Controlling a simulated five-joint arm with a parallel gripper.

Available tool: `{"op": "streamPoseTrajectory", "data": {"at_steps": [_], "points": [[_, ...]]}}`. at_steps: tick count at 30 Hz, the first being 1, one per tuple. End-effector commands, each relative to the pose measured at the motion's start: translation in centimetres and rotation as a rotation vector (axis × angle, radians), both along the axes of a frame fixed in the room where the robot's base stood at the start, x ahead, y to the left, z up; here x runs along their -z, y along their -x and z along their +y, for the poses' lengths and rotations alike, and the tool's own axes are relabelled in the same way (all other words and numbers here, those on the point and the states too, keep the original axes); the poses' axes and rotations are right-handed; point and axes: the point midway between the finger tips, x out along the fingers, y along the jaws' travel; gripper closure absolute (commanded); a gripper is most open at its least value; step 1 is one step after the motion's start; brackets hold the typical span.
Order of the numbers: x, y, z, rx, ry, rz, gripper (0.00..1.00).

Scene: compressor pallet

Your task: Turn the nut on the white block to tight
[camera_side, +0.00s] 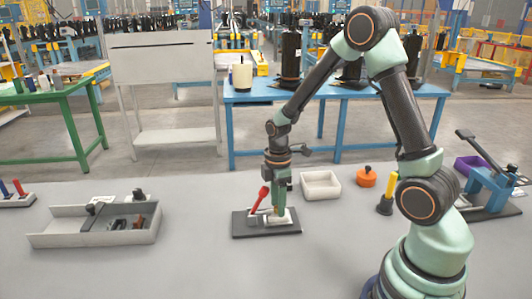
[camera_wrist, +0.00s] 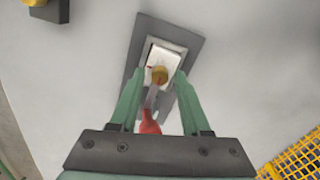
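A white block (camera_wrist: 161,56) sits on a dark plate (camera_wrist: 191,38) in the wrist view, with a round brass-coloured nut (camera_wrist: 159,75) on it. In the side view the dark plate (camera_side: 245,226) lies on the grey table, and the white block is partly hidden by my fingers. A tool with a red handle (camera_side: 260,197) leans up there; its red part (camera_wrist: 149,122) also shows in the wrist view between my fingers. My gripper (camera_wrist: 160,76) is open, its green fingers apart on either side of the nut with visible gaps. It points down over the block (camera_side: 279,213).
A grey divided tray (camera_side: 65,238) with dark parts is at left. To the right are a white open box (camera_side: 320,188), an orange pot (camera_side: 366,178), a yellow-handled tool (camera_side: 388,192) and a blue clamp fixture (camera_side: 490,188). The table front is clear.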

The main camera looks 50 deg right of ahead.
Motion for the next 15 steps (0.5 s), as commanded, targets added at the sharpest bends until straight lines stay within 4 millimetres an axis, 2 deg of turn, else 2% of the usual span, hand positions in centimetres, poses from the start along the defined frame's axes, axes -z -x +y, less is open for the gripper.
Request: {"op": "streamPoseTrajectory", "data": {"at_steps": [1,3,15], "points": [[-0.02,0.00,0.00,0.000,0.000,0.000,0.78],[-0.02,-0.01,-0.01,0.000,0.000,0.000,1.00],[-0.05,0.00,-0.01,0.047,0.002,-0.001,1.00]]}}
